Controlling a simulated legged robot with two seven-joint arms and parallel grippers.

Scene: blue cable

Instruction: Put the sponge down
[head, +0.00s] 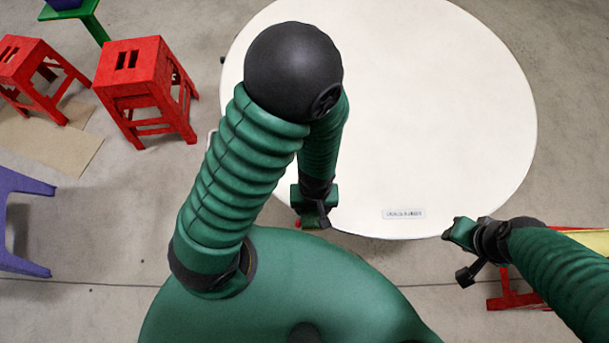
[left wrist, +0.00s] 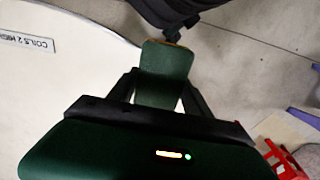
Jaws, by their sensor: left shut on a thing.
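My left gripper (head: 313,208) hangs at the near edge of the round white table, left of the label, partly covered by my own arm. In the left wrist view a dark green, flat sponge (left wrist: 165,72) with a thin tan far edge sits between the fingers of my left gripper (left wrist: 160,90), which is shut on it. In that view the sponge lies beyond the table rim, over the grey floor. I cannot make the sponge out in the head view. My right gripper (head: 462,250) is at the right, just off the table's near edge; its opening is unclear.
The white table top (head: 440,100) is bare except for a small label (head: 404,213) near its front edge. Red stools (head: 148,90) stand on the left, with a purple stool (head: 20,220) nearer. A dark object (left wrist: 178,10) shows beyond the sponge.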

